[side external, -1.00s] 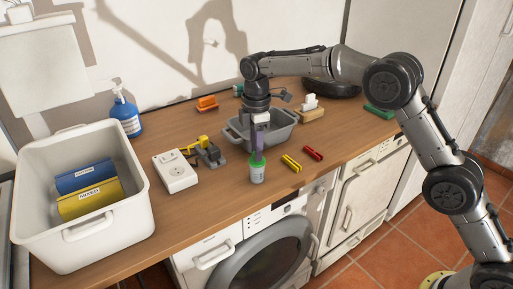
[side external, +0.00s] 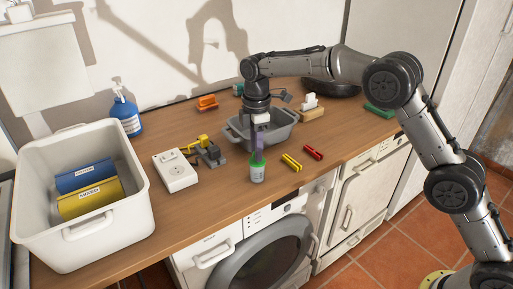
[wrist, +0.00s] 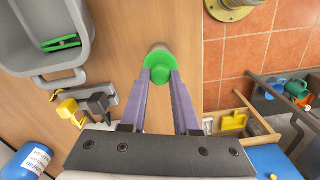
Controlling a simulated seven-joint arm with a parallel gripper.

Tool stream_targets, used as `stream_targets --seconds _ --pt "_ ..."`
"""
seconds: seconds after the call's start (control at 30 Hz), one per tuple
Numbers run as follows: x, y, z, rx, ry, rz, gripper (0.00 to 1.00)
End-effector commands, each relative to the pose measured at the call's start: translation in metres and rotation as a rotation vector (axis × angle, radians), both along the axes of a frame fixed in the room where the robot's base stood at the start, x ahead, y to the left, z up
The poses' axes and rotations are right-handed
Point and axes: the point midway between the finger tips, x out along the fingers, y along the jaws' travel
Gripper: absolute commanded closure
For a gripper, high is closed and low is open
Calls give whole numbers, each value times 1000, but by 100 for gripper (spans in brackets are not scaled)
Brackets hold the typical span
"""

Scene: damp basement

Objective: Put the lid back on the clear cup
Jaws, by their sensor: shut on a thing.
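The clear cup (side external: 257,175) stands upright near the front edge of the wooden counter, above the washing machine. The green lid (side external: 257,161) is at the cup's mouth, with my gripper (side external: 259,153) pointing straight down at it. In the wrist view the lid (wrist: 158,66) is held between the tips of my purple fingers (wrist: 160,76), and a pale part of the cup (wrist: 158,47) shows just past it. The lid hides most of the cup there. I cannot tell whether the lid is fully seated on the rim.
A grey tub (side external: 287,132) stands just behind the cup. Yellow (side external: 291,162) and red (side external: 313,152) clips lie to its right. A white socket box (side external: 175,170) and a large white bin (side external: 118,215) are to the left. The counter just left of the cup is clear.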

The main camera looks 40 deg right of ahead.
Motion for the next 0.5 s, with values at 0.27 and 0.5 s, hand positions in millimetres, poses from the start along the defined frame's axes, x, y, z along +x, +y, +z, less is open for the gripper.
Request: stream_targets --seconds 0.27,0.5 --pt "0 0 0 0 -1 0 100" --pt "0 0 0 0 0 0 42"
